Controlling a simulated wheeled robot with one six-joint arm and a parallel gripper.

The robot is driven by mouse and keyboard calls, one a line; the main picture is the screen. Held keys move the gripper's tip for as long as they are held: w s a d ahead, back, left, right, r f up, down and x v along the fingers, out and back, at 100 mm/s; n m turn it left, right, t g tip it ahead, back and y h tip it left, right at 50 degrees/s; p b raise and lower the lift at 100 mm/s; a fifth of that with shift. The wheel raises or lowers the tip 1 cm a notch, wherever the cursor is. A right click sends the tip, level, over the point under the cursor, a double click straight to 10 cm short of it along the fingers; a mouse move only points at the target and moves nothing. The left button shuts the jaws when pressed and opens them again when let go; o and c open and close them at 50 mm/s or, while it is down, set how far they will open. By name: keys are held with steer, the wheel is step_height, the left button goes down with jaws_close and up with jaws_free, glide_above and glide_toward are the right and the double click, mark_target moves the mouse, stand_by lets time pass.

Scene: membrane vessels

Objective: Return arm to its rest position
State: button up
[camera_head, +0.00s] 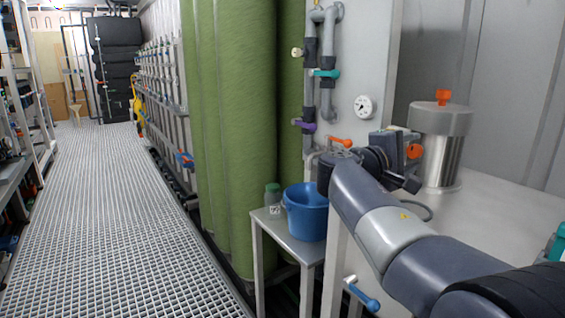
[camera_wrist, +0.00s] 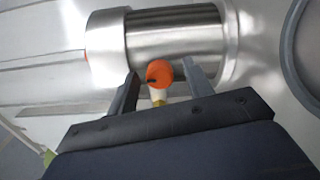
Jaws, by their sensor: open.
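My arm (camera_head: 400,240) reaches from the lower right over a pale worktop, with its wrist bent beside a steel vessel. In the wrist view my gripper (camera_wrist: 160,68) is open, its two dark fingers spread on either side of a round orange knob (camera_wrist: 158,74) with a pale stem. The knob also shows in the head view (camera_head: 414,151), in front of the steel vessel (camera_head: 440,160). I cannot tell whether a finger touches it. In the head view my gripper (camera_head: 396,147) is partly hidden by the wrist.
A blue bucket (camera_head: 306,211) and a green-capped jar (camera_head: 272,200) stand on a small side table (camera_head: 280,240). Pipes with coloured valves and a gauge (camera_head: 364,106) are close behind the wrist. Green columns (camera_head: 235,120) rise at the left. The grated aisle (camera_head: 95,200) is clear.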

steer(key=p+v, duration=0.2)
steer(key=v, duration=0.8)
steer(key=shift+a, duration=0.1)
steer(key=shift+s+a, duration=0.1)
steer(key=shift+s, duration=0.05)
steer(key=b+x, duration=0.2)
steer(key=x, duration=0.8)
steer(key=shift+w+d+f, duration=0.15)
steer(key=shift+w+d, duration=0.05)
steer(key=shift+d, duration=0.15)
steer(key=shift+r+n+p, duration=0.4)
steer(key=shift+p, duration=0.25)
steer(key=shift+a+n+p, duration=0.15)
steer(key=shift+n+p, duration=0.35)
steer(key=n+p, duration=0.3)
steer(key=n, duration=0.1)
steer(key=n+p, duration=0.3)
steer(key=n, duration=0.1)
steer(key=shift+p, duration=0.35)
steer(key=n+p, duration=0.2)
steer(key=n, duration=0.2)
steer(key=shift+f+n+p, duration=0.1)
steer(key=shift+n+p, duration=0.2)
steer(key=n+p, duration=0.1)
steer(key=n, duration=0.2)
steer(key=shift+f+n+p, duration=0.15)
steer(key=shift+n+p, duration=0.15)
steer(key=shift+p, duration=0.05)
steer(key=shift+s+a, duration=0.35)
steer(key=shift+a, duration=0.1)
